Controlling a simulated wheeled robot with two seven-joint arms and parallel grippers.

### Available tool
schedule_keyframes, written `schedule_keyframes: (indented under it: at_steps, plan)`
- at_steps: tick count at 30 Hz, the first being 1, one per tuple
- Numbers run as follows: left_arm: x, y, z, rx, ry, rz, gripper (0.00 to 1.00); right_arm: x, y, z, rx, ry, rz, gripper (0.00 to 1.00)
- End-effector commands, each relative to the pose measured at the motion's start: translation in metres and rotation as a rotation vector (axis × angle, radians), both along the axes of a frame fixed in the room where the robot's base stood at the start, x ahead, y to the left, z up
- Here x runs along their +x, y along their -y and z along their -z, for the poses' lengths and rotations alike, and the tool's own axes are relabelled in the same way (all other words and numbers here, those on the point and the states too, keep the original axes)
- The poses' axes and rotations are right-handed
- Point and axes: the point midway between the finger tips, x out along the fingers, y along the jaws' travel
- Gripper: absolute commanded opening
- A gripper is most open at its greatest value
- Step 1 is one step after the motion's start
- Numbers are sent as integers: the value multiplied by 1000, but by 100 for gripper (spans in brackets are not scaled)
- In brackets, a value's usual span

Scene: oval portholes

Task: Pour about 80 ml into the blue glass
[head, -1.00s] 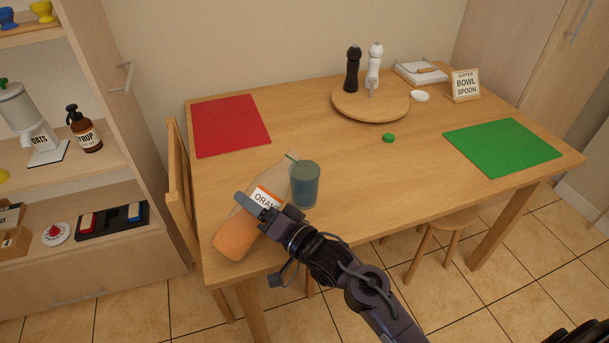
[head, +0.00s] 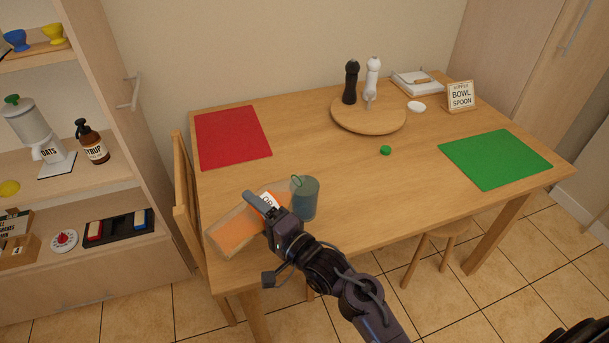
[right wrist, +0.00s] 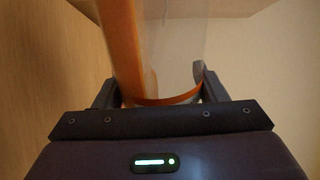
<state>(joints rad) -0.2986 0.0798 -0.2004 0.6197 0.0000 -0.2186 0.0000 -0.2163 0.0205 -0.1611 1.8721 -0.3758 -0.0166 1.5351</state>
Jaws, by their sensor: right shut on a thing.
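The bottle of orange juice (head: 236,230) lies tilted far over, close to level, above the front left of the table. Its label is partly covered by my fingers. My right gripper (head: 264,207) is shut around its middle. The right wrist view shows the clear bottle (right wrist: 170,45) between the fingers, with orange juice along one side. The blue glass (head: 305,203) stands upright at the bottle's neck end. The green-ringed mouth is at the glass's rim. I cannot make out a stream or the level in the glass. My left gripper is not in view.
A green cap (head: 385,150) lies mid-table. A round wooden board (head: 350,118) with black and white mills stands at the back. A red mat (head: 232,137) and a green mat (head: 494,159) lie at the sides. A chair (head: 185,200) stands at the left edge.

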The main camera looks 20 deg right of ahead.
Motion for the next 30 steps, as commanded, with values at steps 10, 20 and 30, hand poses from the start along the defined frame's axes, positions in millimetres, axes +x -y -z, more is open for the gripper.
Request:
schedule_keyframes:
  at_steps: [10, 20, 30]
  plan:
    - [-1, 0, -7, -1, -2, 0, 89, 0, 0, -1, 30, -19, 0, 33]
    - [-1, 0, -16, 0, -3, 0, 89, -1, 0, -6, 62, -37, 0, 33]
    - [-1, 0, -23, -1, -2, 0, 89, -1, -1, -9, 88, -53, 0, 33]
